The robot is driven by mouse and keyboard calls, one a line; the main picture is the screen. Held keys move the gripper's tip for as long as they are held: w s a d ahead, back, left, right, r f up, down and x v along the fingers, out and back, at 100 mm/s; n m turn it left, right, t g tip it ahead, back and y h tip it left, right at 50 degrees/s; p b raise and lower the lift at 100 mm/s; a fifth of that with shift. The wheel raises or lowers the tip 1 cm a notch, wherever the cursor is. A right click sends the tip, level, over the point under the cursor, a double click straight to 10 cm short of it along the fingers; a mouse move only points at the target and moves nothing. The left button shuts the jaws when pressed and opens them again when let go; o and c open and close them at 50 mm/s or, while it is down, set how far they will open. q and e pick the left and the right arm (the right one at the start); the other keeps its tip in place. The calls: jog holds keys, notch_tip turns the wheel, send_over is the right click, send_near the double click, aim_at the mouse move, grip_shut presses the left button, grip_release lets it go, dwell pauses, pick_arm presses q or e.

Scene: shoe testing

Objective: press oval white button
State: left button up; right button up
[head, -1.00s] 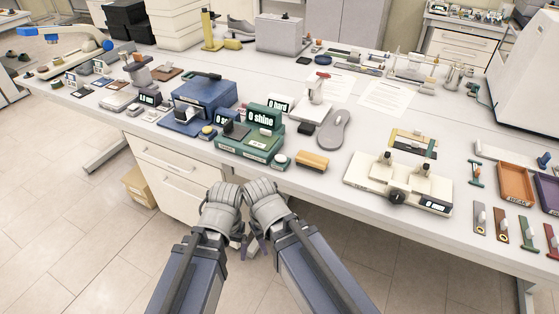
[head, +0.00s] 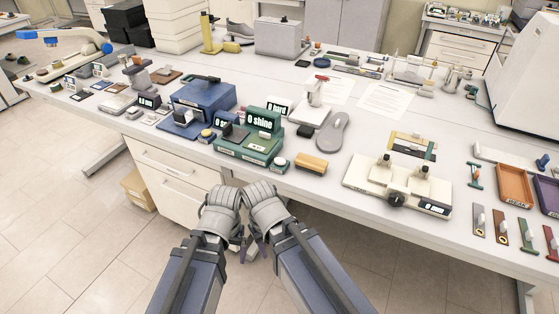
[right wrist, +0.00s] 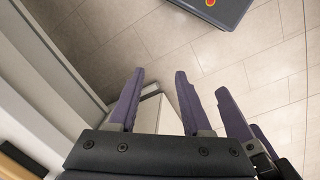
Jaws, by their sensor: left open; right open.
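A small pale round-looking button unit (head: 279,162) sits near the table's front edge, just right of the green device (head: 247,145) with a "0 shine" display. Its white top is small, and I cannot tell for sure whether it is oval. My left gripper (head: 241,250) hangs below and in front of the table edge, open and apart from the button. My right gripper is beside it, mostly hidden behind its wrist in the head view. In the right wrist view, the right gripper (right wrist: 158,88) is open and empty above the floor; part of another purple finger shows to its right.
Another button unit (head: 207,135) stands before the blue device (head: 203,98). A brush-like wooden block (head: 311,163), a grey insole (head: 333,132) and a cream device (head: 398,186) lie right of the pale button. Drawers (head: 170,179) are under the table.

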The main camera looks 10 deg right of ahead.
grip_shut()
dwell(1.5)
